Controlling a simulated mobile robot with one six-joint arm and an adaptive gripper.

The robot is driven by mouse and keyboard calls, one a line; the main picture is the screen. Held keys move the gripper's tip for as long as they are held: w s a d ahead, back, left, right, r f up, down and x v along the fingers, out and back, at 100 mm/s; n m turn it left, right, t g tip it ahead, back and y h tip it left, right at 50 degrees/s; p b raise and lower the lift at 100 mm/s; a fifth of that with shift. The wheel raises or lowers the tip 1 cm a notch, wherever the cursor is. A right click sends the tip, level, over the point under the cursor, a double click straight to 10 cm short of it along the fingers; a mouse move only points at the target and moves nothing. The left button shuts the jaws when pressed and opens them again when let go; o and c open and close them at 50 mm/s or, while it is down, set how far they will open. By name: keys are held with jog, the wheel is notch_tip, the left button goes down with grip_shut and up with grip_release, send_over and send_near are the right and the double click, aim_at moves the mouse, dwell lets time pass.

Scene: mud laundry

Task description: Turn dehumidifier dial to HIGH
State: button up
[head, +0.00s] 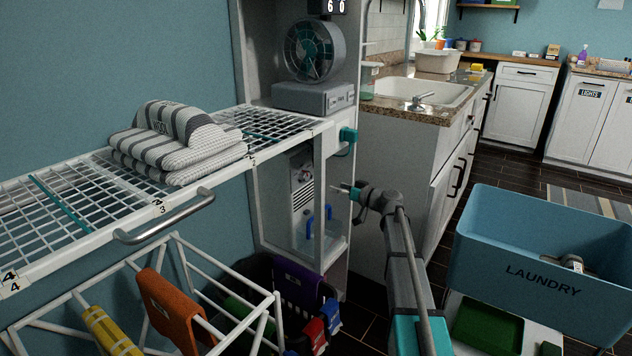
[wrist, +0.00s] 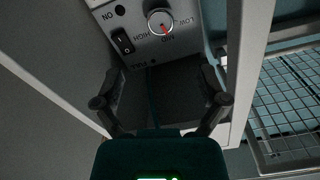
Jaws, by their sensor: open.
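The dehumidifier is a pale panelled unit (head: 301,188) inside the lower part of the white cabinet in the head view. In the wrist view its control panel (wrist: 187,42) appears upside down. A black rocker switch (wrist: 122,41) sits beside the dial. My gripper (head: 346,190) is just right of the cabinet opening. In the wrist view my gripper (wrist: 161,101) is open and empty, with its fingers apart from the dial.
A wire drying shelf (head: 60,215) with folded striped towels (head: 178,140) extends from the cabinet (head: 250,200). A fan (head: 314,50) stands above. A rack with hanging cloths is below. A blue laundry tub (head: 545,265) is at right. A cabinet edge (wrist: 240,75) runs close beside my gripper.

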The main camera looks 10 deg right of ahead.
aim_at(308, 177)
jog(key=shift+s+d+n, duration=0.35)
jog(key=shift+n, duration=0.45)
jog(key=shift+s+d+n, duration=0.3)
jog(key=shift+d+n, duration=0.05)
jog(key=shift+n, duration=0.45)
jog(key=x, duration=1.4)
jog(key=c, duration=1.1)
jog(key=shift+c, duration=0.2)
jog(key=shift+m, duration=2.3)
